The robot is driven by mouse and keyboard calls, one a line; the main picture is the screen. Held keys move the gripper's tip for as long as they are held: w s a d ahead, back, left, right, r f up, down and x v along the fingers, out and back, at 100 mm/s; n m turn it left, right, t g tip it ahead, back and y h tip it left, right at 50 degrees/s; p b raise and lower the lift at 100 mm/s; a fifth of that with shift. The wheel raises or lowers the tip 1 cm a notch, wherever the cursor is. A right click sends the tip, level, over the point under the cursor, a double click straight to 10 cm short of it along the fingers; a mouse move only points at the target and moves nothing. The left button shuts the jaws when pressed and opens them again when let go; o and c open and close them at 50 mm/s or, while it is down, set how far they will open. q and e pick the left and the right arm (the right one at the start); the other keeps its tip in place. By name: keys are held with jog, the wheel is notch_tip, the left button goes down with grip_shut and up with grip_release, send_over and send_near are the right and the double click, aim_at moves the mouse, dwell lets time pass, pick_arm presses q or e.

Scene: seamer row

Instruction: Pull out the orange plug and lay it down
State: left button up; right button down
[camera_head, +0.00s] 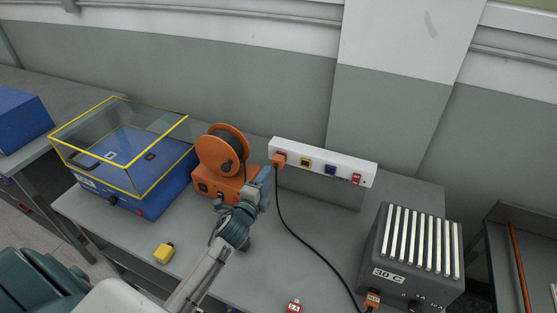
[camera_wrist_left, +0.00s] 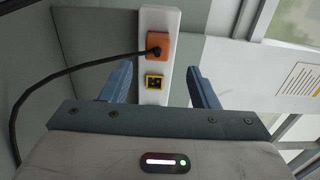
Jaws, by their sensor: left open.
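The orange plug (camera_head: 279,159) sits in the left end of the white socket strip (camera_head: 317,151). A black cable runs from it down towards the grey heater-like box. In the left wrist view the plug (camera_wrist_left: 161,46) is ahead of my open fingers, with the cable leaving it to the left. My left gripper (camera_head: 268,174) is open just in front of the strip, close to the plug. In the left wrist view its fingers (camera_wrist_left: 159,70) stand on either side of the strip, with nothing held between them. My right gripper is not in view.
An orange cable reel (camera_head: 222,150) stands just left of my gripper. A blue box with a clear lid (camera_head: 130,155) is further left. A yellow block (camera_head: 163,253) lies near the front. The grey box marked 30 C (camera_head: 383,243) stands right.

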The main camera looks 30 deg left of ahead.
aim_at(276, 166)
pick_arm(q)
jog(key=shift+w+a+f+p, duration=0.15)
jog(key=shift+w+p, duration=0.35)
jog(key=shift+w, duration=1.9)
jog(key=shift+w+a+p, duration=0.1)
jog(key=shift+w+p, duration=0.35)
jog(key=shift+w, duration=1.9)
grip_shut()
jog(key=shift+s+f, duration=0.2)
jog(key=shift+s, duration=0.1)
jog(key=shift+s+r, duration=0.2)
jog(key=shift+s, duration=1.1)
jog(key=shift+s+d, duration=0.15)
jog(key=shift+s, duration=1.25)
